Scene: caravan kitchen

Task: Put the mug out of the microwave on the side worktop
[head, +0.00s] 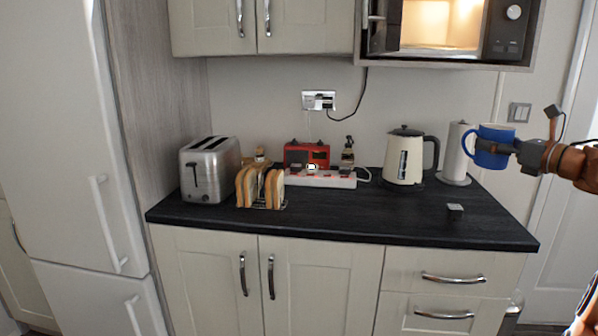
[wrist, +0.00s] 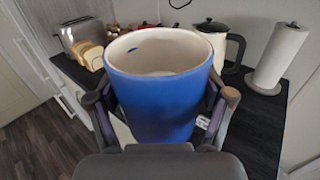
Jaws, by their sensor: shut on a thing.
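A blue mug (head: 491,146) with a pale inside is held in the air by my gripper (head: 516,147), at the right of the head view. Its handle points left there. In the wrist view the mug (wrist: 160,98) fills the middle, upright, with my gripper's fingers (wrist: 158,108) shut on its two sides. The microwave (head: 497,30) is at the top right of the head view, its inside lit and its door open. The dark worktop (head: 390,216) lies below and to the left of the mug. Whether this is the side worktop, I cannot tell.
On the worktop stand a toaster (head: 209,170), a toast rack with bread (head: 260,187), a red radio (head: 306,155), a power strip (head: 318,178), a kettle (head: 405,158) and a paper roll (head: 457,152). A small grey item (head: 455,207) lies near the right. The front middle is clear.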

